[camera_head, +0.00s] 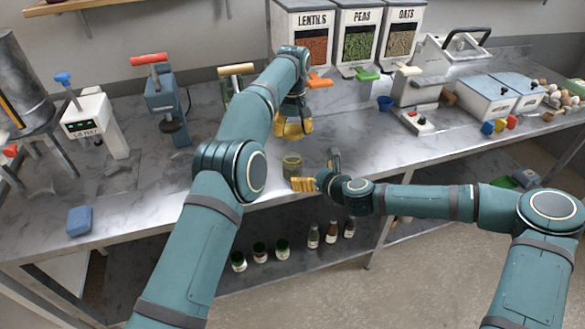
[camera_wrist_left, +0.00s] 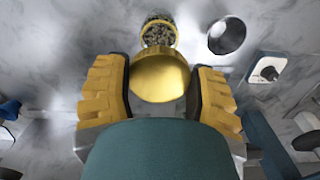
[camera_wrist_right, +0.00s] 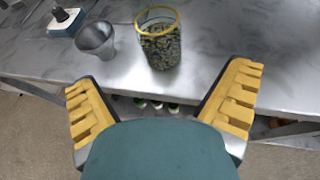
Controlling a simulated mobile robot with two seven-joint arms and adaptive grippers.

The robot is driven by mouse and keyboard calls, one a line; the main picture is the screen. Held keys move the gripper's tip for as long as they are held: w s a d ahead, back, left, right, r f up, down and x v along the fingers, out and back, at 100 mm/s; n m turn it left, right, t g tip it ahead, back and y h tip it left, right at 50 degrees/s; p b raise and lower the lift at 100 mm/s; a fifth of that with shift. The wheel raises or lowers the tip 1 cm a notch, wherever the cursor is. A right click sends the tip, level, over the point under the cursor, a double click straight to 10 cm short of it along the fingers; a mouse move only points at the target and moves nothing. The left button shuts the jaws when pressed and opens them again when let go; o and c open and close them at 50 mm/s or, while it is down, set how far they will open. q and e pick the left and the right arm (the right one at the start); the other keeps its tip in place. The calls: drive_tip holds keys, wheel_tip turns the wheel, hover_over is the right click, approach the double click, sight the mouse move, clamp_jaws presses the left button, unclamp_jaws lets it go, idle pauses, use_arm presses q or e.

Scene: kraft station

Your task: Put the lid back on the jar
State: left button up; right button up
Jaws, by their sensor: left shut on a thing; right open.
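The jar (camera_head: 291,167) stands upright near the front edge of the bench. It is glass with a yellow rim, holds greenish-grey bits and has an open top; it also shows in the right wrist view (camera_wrist_right: 160,48) and the left wrist view (camera_wrist_left: 158,33). My left gripper (camera_head: 294,127) is shut on the round gold lid (camera_wrist_left: 160,76) and holds it behind the jar in the head view, apart from it. My right gripper (camera_head: 314,168) is open and empty, just right of the jar; in its wrist view the jar stands ahead, between the spread fingers.
A metal cup (camera_wrist_right: 95,38) stands beside the jar; my left arm seems to hide it in the head view. Dispensers of lentils (camera_head: 315,50), peas and oats stand at the back. Several jars and bottles (camera_head: 313,236) stand on the lower shelf.

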sight(292, 164)
drive_tip(key=x, duration=1.1)
drive_tip(key=shift+s, duration=0.1)
drive_tip(key=c, duration=1.3)
